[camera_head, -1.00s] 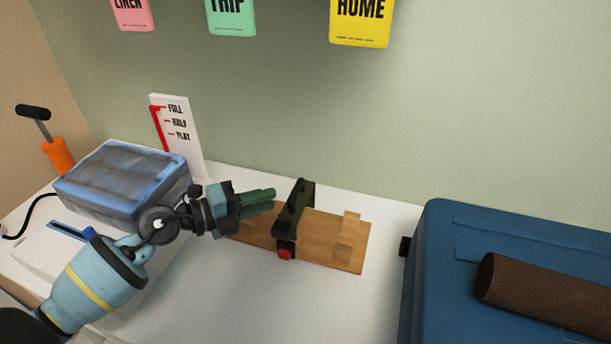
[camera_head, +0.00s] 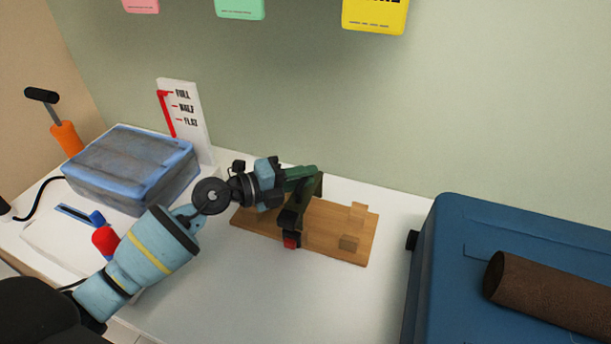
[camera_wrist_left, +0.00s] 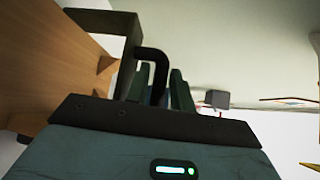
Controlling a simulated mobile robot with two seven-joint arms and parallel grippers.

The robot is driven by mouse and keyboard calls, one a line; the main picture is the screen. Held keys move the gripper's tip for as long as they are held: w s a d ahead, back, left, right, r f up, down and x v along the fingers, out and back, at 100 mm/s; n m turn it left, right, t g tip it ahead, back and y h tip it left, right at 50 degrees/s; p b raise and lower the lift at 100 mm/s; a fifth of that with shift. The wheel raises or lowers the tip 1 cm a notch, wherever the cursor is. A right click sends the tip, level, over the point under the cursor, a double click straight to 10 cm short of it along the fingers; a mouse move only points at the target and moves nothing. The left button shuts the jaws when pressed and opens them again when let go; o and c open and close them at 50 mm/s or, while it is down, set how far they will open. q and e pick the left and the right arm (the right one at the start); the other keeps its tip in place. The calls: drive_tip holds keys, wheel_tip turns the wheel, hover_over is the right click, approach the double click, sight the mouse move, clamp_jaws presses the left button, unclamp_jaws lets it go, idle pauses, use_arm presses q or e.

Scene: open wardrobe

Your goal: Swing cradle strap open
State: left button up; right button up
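The cradle is a wooden board (camera_head: 335,232) on the white tabletop with small wooden blocks on it. A dark green strap (camera_head: 312,188) arches over the board, with a red-tipped black catch (camera_head: 291,240) at its near end. My left gripper (camera_head: 300,173) is at the strap's upper part, its green fingers pointing right. In the left wrist view the fingers (camera_wrist_left: 162,90) stand apart, with a black loop (camera_wrist_left: 152,62) in front of and between them; whether they touch it is unclear. The strap frame (camera_wrist_left: 105,22) shows beside them. My right gripper is not in view.
A blue case (camera_head: 455,260) with a brown roll (camera_head: 540,295) stands at right. The tabletop in front of the board is clear.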

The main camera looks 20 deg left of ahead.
use_arm(q)
drive_tip(key=shift+w+d, duration=0.25)
clamp_jaws()
